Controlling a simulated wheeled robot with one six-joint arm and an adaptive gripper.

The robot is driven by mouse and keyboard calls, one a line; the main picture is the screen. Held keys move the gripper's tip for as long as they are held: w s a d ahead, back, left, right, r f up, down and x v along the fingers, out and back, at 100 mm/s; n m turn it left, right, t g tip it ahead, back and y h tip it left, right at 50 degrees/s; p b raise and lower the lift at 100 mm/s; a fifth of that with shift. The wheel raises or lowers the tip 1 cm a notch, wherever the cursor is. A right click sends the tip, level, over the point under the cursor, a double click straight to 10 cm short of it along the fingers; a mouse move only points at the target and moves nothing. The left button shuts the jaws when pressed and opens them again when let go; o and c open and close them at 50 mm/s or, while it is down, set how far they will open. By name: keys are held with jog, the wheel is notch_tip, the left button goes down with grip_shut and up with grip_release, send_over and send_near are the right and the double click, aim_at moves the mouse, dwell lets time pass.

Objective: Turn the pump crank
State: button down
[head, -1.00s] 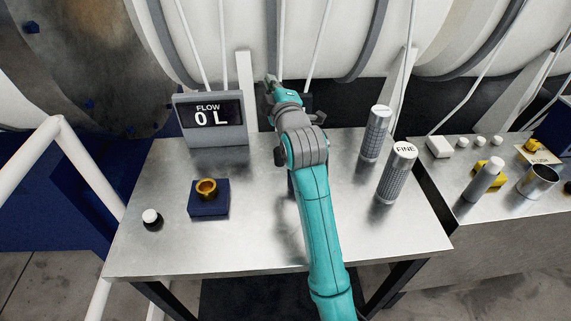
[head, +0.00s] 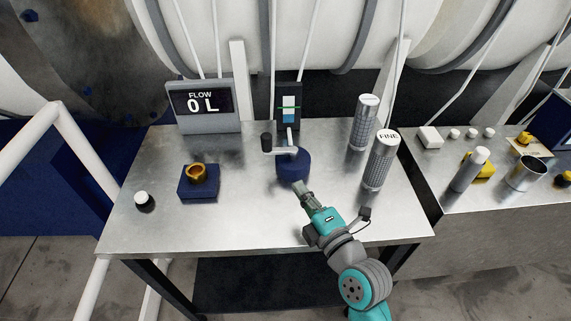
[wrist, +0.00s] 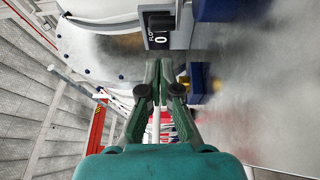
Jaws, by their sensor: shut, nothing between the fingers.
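The pump is a dark blue round body (head: 293,167) on the metal table in the head view. Its grey crank arm (head: 281,151) lies across the top and points left to an upright black knob (head: 266,143). My gripper (head: 298,187) is just in front of the pump body, low over the table, with its fingers together and empty. Whether it touches the body is unclear. In the wrist view my gripper (wrist: 165,66) shows both fingers closed together. The crank cannot be made out there.
The flow display (head: 203,104) reads 0 L. A gauge panel (head: 289,105) stands behind the pump. Two mesh cylinders (head: 382,160) stand right of it. A blue block (head: 198,190) with a gold ring and a white-topped knob (head: 142,200) are left. The front left table is clear.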

aim_at(269, 145)
jog(key=x, duration=1.3)
jog(key=shift+w+a+r, duration=0.1)
jog(key=shift+w, duration=0.05)
jog(key=shift+w+a, duration=0.1)
jog(key=shift+w, duration=0.05)
jog(key=shift+x, duration=0.85)
jog(key=shift+a, duration=0.15)
jog(key=shift+w+a+m+t+h, duration=0.1)
jog(key=shift+w+m+t+h, duration=0.2)
jog(key=shift+m+h, duration=0.35)
jog(key=shift+w+m+t+h, duration=0.2)
jog(key=shift+m+t+h, duration=0.15)
jog(key=shift+h, duration=0.45)
jog(key=shift+w+a+m+t+h, duration=0.1)
jog(key=shift+w+m+t+h, duration=0.15)
jog(key=shift+m+h, duration=0.4)
jog(key=shift+w+d, duration=0.25)
jog(key=shift+w, duration=0.55)
jog(key=shift+w+d, duration=0.2)
jog(key=shift+w, duration=0.55)
jog(key=shift+w+d, duration=0.25)
jog(key=shift+w, duration=0.55)
jog(key=shift+w+d, duration=0.1)
